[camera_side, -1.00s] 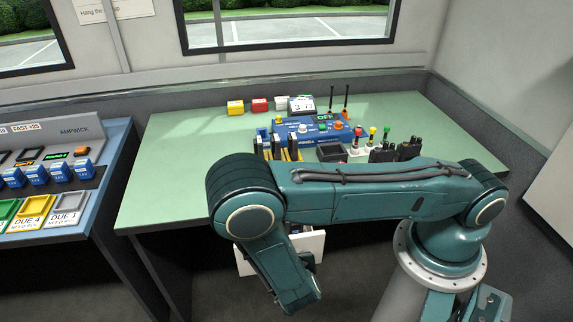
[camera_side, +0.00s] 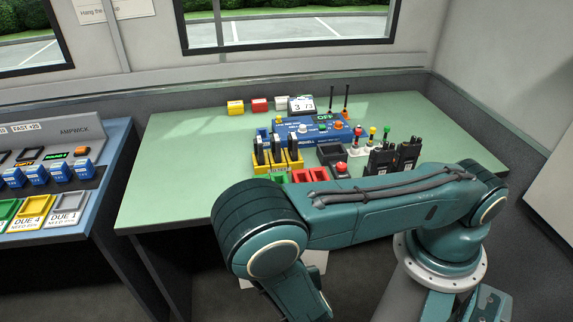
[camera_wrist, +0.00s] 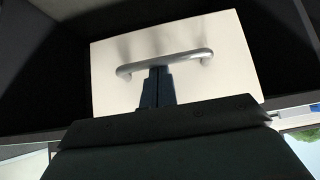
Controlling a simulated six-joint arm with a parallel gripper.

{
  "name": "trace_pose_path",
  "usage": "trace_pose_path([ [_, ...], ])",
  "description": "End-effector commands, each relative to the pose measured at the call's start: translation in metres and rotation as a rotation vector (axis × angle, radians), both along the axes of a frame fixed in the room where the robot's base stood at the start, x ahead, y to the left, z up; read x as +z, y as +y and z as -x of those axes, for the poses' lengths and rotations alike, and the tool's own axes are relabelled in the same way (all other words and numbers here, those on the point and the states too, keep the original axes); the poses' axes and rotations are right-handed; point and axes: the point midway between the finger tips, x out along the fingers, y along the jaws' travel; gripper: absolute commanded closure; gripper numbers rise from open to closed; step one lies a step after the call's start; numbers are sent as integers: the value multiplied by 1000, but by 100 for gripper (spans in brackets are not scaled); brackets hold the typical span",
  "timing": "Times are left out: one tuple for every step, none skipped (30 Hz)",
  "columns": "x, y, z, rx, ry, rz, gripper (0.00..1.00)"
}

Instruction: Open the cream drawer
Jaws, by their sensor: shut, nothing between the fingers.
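The cream drawer (camera_wrist: 218,35) shows its front panel in the wrist view, with a grey bar handle (camera_wrist: 190,55) across it. My gripper (camera_wrist: 157,72) points at the handle, its fingertips at or just below the bar. The fingers are together with nothing seen between them. I cannot tell whether they touch the bar. In the side view only a strip of the cream drawer (camera_side: 314,262) shows below the table edge, behind my arm. The gripper is hidden there.
The green table (camera_side: 180,165) stands above the drawer. It carries a blue console (camera_side: 305,128), yellow holders (camera_side: 278,160), red and green blocks, and black radios (camera_side: 405,157). A blue bench (camera_side: 105,165) with trays is at the left. Dark walls surround the drawer front.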

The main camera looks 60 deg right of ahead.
Motion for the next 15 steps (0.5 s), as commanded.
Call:
trace_pose_path([
  [2, 2, 1, 1, 0, 0, 100],
  [4, 3, 3, 1, 0, 0, 100],
  [6, 4, 4, 1, 0, 0, 100],
  [8, 6, 6, 2, 0, -1, 100],
  [10, 8, 7, 3, 0, -2, 100],
  [14, 10, 9, 3, 0, -2, 100],
  [16, 11, 11, 2, -1, -1, 100],
  [19, 13, 12, 3, -1, -1, 100],
  [23, 13, 13, 1, -2, -2, 100],
  [26, 13, 13, 0, -1, -1, 100],
  [29, 13, 12, -1, -1, -1, 100],
  [34, 13, 12, -1, -1, -1, 100],
  [37, 12, 13, -1, -1, -1, 100],
  [40, 12, 12, -1, -1, -1, 100],
  [44, 12, 13, -1, -1, -1, 100],
])
